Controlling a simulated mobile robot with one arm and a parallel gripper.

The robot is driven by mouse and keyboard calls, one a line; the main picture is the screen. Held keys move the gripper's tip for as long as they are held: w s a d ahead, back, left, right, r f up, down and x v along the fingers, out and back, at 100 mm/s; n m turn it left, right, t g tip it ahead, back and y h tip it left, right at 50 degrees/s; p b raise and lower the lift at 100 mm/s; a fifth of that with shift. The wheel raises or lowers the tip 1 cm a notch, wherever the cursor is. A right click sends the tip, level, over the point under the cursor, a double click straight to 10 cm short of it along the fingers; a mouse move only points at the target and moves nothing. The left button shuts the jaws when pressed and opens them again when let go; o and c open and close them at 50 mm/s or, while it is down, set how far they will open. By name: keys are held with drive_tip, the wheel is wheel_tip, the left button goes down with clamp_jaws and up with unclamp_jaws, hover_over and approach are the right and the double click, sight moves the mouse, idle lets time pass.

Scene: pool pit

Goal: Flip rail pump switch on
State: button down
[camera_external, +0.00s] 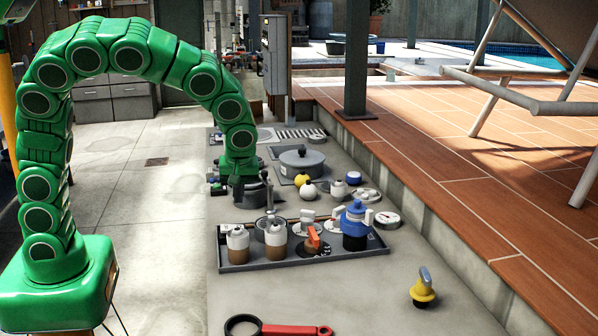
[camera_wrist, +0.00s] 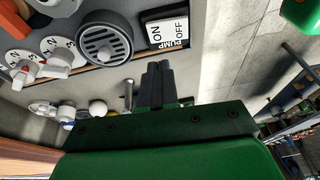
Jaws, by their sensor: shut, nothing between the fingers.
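The pump switch (camera_wrist: 167,34) shows in the wrist view as a dark-framed white plate marked ON, OFF and PUMP. It sits on the rail panel beside a round grey grille (camera_wrist: 105,40). I cannot tell which way the switch is set. My gripper (camera_wrist: 159,68) is shut and empty, with its dark fingertips just below the switch in the picture. I cannot tell whether they touch it. In the external view the rail panel (camera_external: 330,256) lies across the counter, and my green arm reaches down behind its left end. The switch is hard to make out there.
White dials (camera_wrist: 60,52) and an orange lever (camera_wrist: 22,72) sit beyond the grille. Brown bottles with white caps (camera_external: 237,240) and a blue-topped fitting (camera_external: 354,222) stand along the panel.

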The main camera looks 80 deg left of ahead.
drive_tip(key=w+v, duration=0.1)
drive_tip(key=v, duration=0.5)
drive_tip(key=shift+r, duration=0.25)
drive_tip(key=shift+w, duration=0.1)
drive_tip(key=s+a+r+m+h, duration=0.25)
drive_tip(key=s+m, duration=0.45)
drive_tip(key=s, duration=0.9)
drive_tip(key=s+d+f+m, duration=0.1)
drive_tip(key=s+d+m, duration=0.1)
drive_tip(key=s+m, duration=0.3)
drive_tip(key=s+d+f+m+g, duration=0.1)
drive_tip(key=s+m, duration=0.4)
drive_tip(key=s, duration=0.8)
drive_tip(key=shift+d+f+m+h, duration=0.2)
drive_tip(key=shift+d+m+h, duration=0.2)
drive_tip(key=shift+h, duration=0.05)
drive_tip(key=shift+s, duration=0.1)
